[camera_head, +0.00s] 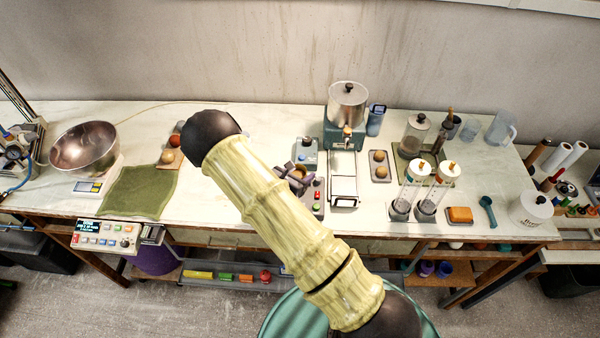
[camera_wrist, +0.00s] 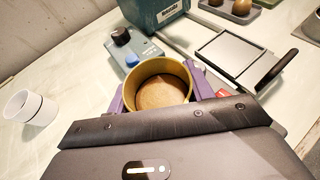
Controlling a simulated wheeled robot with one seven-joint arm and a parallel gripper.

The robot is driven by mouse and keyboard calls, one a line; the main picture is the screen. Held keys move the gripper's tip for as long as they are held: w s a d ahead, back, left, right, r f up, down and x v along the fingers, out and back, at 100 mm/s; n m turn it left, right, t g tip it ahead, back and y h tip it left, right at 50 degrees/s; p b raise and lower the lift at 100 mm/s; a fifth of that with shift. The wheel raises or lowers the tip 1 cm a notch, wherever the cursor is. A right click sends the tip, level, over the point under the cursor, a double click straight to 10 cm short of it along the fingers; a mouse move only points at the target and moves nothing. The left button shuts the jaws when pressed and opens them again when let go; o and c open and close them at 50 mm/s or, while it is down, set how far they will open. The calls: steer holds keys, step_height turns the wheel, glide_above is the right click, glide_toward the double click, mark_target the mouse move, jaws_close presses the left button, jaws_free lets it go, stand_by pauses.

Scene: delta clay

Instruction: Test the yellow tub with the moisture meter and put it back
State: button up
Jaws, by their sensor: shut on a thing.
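In the wrist view the yellow tub (camera_wrist: 158,66) sits between the purple fingers of my gripper (camera_wrist: 160,90), which is shut on it. The tub looks upright, with a flat light-brown mass inside. Its base is hidden, so I cannot tell whether it touches anything below. In the head view my gripper (camera_head: 294,172) is over the middle of the bench, partly hidden by my arm. A blue-grey device (camera_wrist: 136,46) with a black knob stands just beyond the tub; it also shows in the head view (camera_head: 306,153). I cannot tell which device is the moisture meter.
A small button box (camera_head: 318,196) lies close by the gripper. A white cup (camera_wrist: 31,108) stands left in the wrist view. The green cloth (camera_head: 140,190) lies left.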

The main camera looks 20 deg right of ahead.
steer(key=shift+f, duration=0.1)
steer(key=o, duration=1.3)
steer(key=shift+d, duration=0.1)
steer(key=shift+c, duration=0.2)
steer(key=b+v, duration=0.4)
steer(key=v, duration=1.3)
steer(key=shift+a, duration=0.3)
steer(key=shift+s, duration=0.1)
steer(key=shift+d, duration=0.1)
